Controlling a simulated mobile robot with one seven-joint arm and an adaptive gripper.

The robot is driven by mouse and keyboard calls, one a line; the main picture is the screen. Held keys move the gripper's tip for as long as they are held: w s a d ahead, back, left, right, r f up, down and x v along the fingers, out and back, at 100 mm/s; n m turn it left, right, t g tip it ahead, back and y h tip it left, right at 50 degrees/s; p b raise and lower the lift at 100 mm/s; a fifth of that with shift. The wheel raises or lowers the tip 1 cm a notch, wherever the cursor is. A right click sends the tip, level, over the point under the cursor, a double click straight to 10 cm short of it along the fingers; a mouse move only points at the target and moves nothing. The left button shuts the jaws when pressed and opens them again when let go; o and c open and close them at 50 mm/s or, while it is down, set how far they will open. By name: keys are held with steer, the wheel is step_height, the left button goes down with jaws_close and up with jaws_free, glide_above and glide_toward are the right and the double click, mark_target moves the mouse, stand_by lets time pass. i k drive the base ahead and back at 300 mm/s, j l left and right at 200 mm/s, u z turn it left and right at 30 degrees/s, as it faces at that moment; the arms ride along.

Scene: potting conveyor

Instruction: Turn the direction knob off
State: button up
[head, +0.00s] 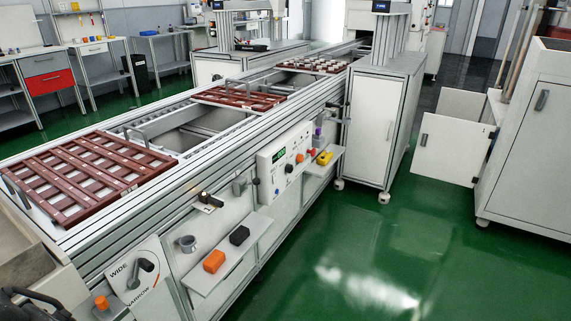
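A white control panel (285,160) with a green lit display is mounted on the near side of the conveyor. It carries a black knob (289,168), an orange-red button (299,158) and a blue button (277,190). A separate black rotary handle (209,200) sits on the conveyor side to its left, beside a small orange light. No readable label tells which is the direction knob, and the knob positions are too small to read. A dark part at the bottom left corner looks like my gripper (32,304), cut off by the frame, far from the panel; its fingers are not clear.
A WIDE/NARROW plate with a dark lever (144,272) is at the lower left. A shelf below the rail holds an orange block (214,261) and a black block (239,235). A white cabinet door (452,150) stands open at right. The green floor in front is clear.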

mark_target(289, 168)
steer(key=i+l+z, duration=0.15)
steer(key=i, duration=0.55)
steer(key=i+l+z, duration=0.2)
steer(key=i, duration=0.55)
